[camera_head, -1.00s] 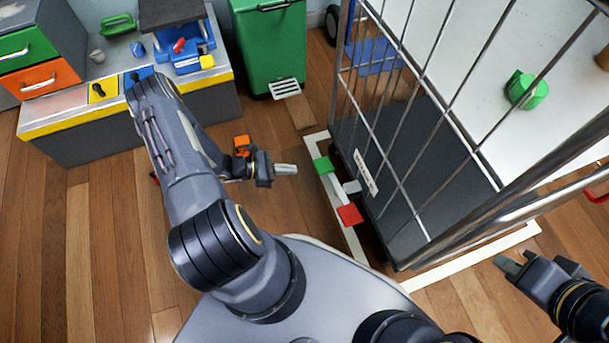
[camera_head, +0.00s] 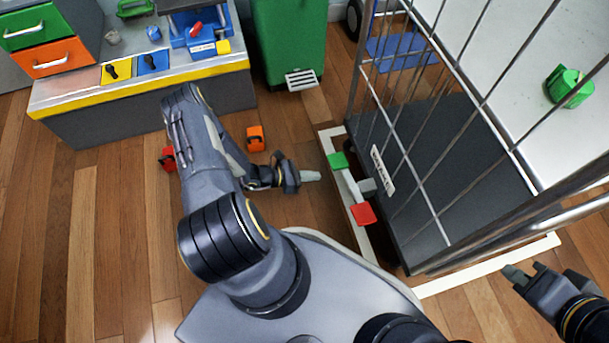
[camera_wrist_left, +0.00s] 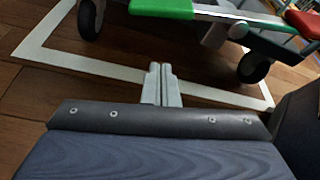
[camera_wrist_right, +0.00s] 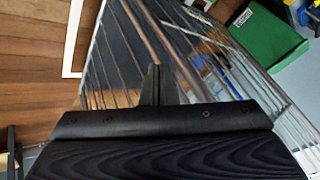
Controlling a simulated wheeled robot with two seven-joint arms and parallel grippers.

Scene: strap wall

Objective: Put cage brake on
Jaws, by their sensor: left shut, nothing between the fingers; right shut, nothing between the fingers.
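The roll cage (camera_head: 440,175) with wire sides and a dark base stands inside a white floor outline. A brake bar with a green pedal (camera_head: 338,160) at one end and a red pedal (camera_head: 363,213) at the other sits low on its near side, by a BRAKE label (camera_head: 382,170). The green pedal (camera_wrist_left: 162,8) and red pedal (camera_wrist_left: 303,22) also show in the left wrist view. My left gripper (camera_head: 312,176) is shut and empty, just left of the bar and apart from it. My right gripper (camera_head: 515,277) is shut and empty, beside the cage's near right corner.
White tape (camera_head: 490,263) outlines the cage on the wood floor. A green bin (camera_head: 288,45) stands behind. A workbench (camera_head: 150,85) is at the upper left. Orange (camera_head: 255,138) and red (camera_head: 167,158) objects lie left of my left gripper. Two caster wheels (camera_wrist_left: 253,68) show under the cage.

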